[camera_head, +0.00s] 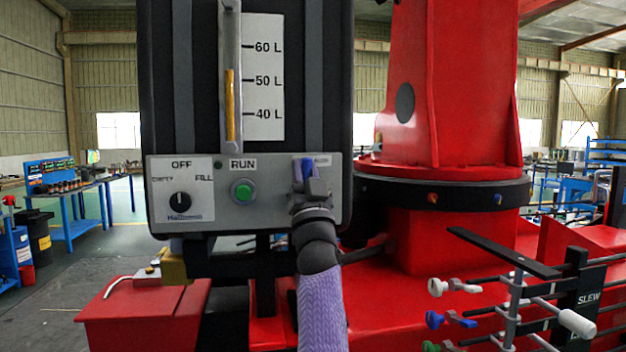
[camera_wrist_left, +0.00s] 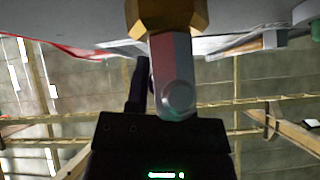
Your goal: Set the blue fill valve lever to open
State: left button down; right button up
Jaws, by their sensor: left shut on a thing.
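The blue fill valve lever (camera_head: 303,166) is on the right of the grey control panel (camera_head: 240,219), below the gauge. Only part of it shows above my left gripper (camera_head: 308,186), which is shut on it. My left arm reaches up to the panel from below and hides the rest of the valve. In the left wrist view, a finger of my gripper (camera_wrist_left: 172,62) reaches up to a brass hexagonal fitting (camera_wrist_left: 166,14); the blue lever cannot be made out there. My right gripper is not in view.
The panel has a selector knob (camera_head: 180,202) pointing to OFF and a green RUN button (camera_head: 243,190). A level tube (camera_head: 230,105) is above. The red crane column (camera_head: 450,80) stands on the right. Rods and small coloured levers (camera_head: 440,320) are at the lower right.

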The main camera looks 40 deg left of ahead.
pick_arm(q)
jog(key=shift+s+a+n+g+y, duration=0.2)
jog(key=shift+n+g+y, duration=0.35)
jog(key=shift+n+g, duration=0.5)
jog(key=shift+s+a+n+g+y, duration=0.1)
jog(key=shift+s+n+g+y, duration=0.1)
jog(key=shift+n+g+y, duration=0.75)
jog(key=shift+n+g, duration=0.3)
jog(key=shift+n, duration=0.3)
jog(key=shift+c, duration=2.4)
grip_release()
jog(key=shift+a, duration=0.1)
jog(key=b+v, duration=0.1)
jog(key=v, duration=0.9)
jog(key=shift+s+r, duration=0.1)
